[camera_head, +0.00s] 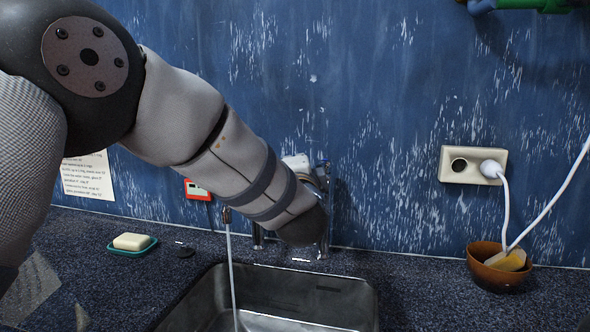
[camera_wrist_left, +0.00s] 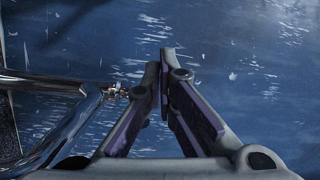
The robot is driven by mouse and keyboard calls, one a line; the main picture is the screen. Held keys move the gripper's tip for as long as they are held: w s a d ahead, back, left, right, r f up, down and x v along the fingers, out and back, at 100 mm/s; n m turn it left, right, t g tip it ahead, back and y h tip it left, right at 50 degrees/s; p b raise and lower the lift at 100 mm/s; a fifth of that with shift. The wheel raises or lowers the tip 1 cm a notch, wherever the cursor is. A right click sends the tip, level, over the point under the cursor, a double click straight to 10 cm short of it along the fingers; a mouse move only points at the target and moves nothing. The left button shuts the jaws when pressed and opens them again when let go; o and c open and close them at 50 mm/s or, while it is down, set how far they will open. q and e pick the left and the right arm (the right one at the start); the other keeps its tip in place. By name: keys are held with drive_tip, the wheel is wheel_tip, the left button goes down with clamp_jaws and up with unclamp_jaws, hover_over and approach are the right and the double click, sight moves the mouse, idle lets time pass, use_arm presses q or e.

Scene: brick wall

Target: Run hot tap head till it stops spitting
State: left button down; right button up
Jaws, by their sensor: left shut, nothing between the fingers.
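The chrome tap stands behind the sink (camera_head: 300,322), largely hidden by my left arm in the head view. Its spout tip (camera_head: 227,215) shows left of my forearm. A thin, unbroken stream of water (camera_head: 232,270) falls from it into the steel basin. In the left wrist view, chrome tap pipes (camera_wrist_left: 75,125) fill the lower left, with a small fitting (camera_wrist_left: 114,91) close beside the left finger; I cannot tell whether they touch. My left gripper (camera_wrist_left: 165,62) is shut and empty, facing the blue wall; my wrist hides it in the head view. My right gripper is out of view.
A soap bar on a teal dish (camera_head: 132,245) and a black plug (camera_head: 185,252) lie left of the sink. A red-framed gadget (camera_head: 197,190) is by the wall. A brown bowl (camera_head: 494,277) and wall socket (camera_head: 460,164) with a white cable are at right.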

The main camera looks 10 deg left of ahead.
use_arm(q)
drive_tip(key=w+a, duration=0.1)
drive_tip(key=a, duration=0.1)
drive_tip(key=w+a+f, duration=0.1)
drive_tip(key=w+a, duration=0.1)
drive_tip(key=shift+w+a, duration=0.15)
drive_tip(key=shift+a, duration=0.1)
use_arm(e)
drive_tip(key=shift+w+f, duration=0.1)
